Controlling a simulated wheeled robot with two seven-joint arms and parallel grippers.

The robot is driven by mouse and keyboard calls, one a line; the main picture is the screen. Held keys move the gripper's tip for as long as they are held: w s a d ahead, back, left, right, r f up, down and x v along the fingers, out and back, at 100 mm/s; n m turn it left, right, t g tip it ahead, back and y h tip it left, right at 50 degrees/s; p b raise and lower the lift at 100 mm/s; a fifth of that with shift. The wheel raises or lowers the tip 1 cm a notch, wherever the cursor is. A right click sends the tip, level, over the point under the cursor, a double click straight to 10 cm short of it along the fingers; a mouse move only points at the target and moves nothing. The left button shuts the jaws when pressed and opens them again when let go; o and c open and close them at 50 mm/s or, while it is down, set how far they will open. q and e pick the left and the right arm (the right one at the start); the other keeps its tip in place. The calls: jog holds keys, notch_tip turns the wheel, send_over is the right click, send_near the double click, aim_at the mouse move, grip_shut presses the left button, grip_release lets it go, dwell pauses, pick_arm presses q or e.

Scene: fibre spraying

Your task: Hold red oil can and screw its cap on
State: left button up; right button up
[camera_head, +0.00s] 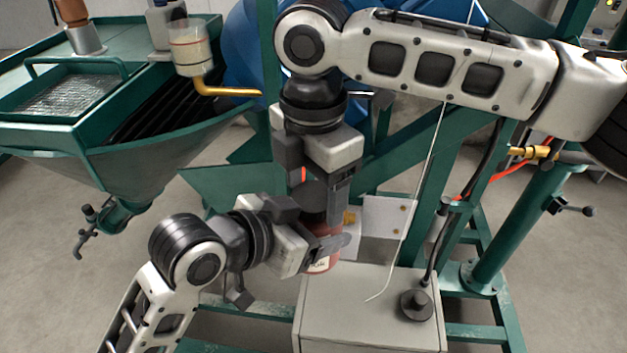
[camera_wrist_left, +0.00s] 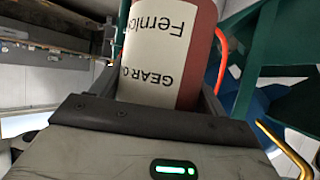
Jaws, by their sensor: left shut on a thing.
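The red oil can (camera_head: 322,266) is held upright above the grey box; its lower part shows in the head view. In the left wrist view the can (camera_wrist_left: 168,50) fills the middle, red with a cream label that reads upside down. My left gripper (camera_head: 324,243) is shut on the can from the left side. My right gripper (camera_head: 315,196) points down right over the can, its fingers on either side of a dark round part at the can's top. I cannot tell whether that part is the cap or whether the fingers grip it.
A grey box (camera_head: 370,310) with a black knob (camera_head: 416,304) stands below the can. A green hopper (camera_head: 125,150) is at the left, with a yellow bent pipe (camera_head: 228,91) near it. Green frame posts (camera_head: 500,235) stand close on the right.

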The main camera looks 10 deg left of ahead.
jog(key=c, duration=0.8)
jog(key=m, duration=0.6)
jog(key=shift+m, duration=0.3)
jog(key=o, duration=1.1)
jog(key=shift+c, duration=0.2)
jog(key=shift+r, duration=0.1)
jog(key=shift+r, duration=2.15)
